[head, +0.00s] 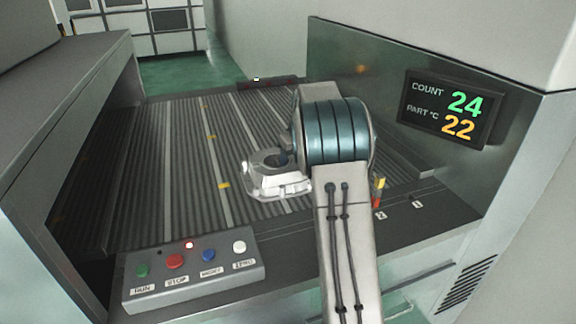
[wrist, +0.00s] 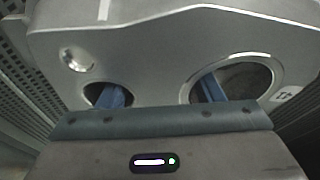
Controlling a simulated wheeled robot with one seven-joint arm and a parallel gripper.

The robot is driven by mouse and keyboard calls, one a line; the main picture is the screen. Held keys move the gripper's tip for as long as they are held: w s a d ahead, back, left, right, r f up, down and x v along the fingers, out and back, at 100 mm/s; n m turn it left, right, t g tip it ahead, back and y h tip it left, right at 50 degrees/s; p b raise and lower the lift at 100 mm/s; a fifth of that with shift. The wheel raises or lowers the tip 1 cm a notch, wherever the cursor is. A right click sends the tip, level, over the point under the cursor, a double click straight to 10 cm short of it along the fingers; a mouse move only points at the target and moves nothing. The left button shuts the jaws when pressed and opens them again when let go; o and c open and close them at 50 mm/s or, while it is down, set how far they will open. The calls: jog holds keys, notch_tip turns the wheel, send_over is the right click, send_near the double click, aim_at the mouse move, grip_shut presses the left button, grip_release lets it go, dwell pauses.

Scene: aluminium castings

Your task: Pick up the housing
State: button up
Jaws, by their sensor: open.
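The housing (head: 262,185) is a silver aluminium casting lying on the ribbed conveyor, left of my arm's wrist in the head view. In the wrist view the housing (wrist: 180,45) fills the upper part, with a large round bore at right and smaller holes at left. My gripper (wrist: 160,92) is right up against it in that view. Its two blue fingers are spread apart, one overlapping the small hole and one overlapping the large bore. Whether they touch the metal I cannot tell. In the head view my arm hides most of the gripper.
The ribbed conveyor (head: 185,140) is otherwise clear. A button box (head: 193,272) sits at the front left edge. A display (head: 447,110) on the right wall reads count 24, part 22 °C. A small orange and yellow post (head: 379,190) stands right of my arm. Grey walls flank both sides.

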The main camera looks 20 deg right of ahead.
jog(key=shift+f, duration=0.2)
grip_shut()
jog(key=shift+w+r, duration=0.1)
jog(key=shift+w, duration=0.05)
jog(key=shift+r, duration=0.15)
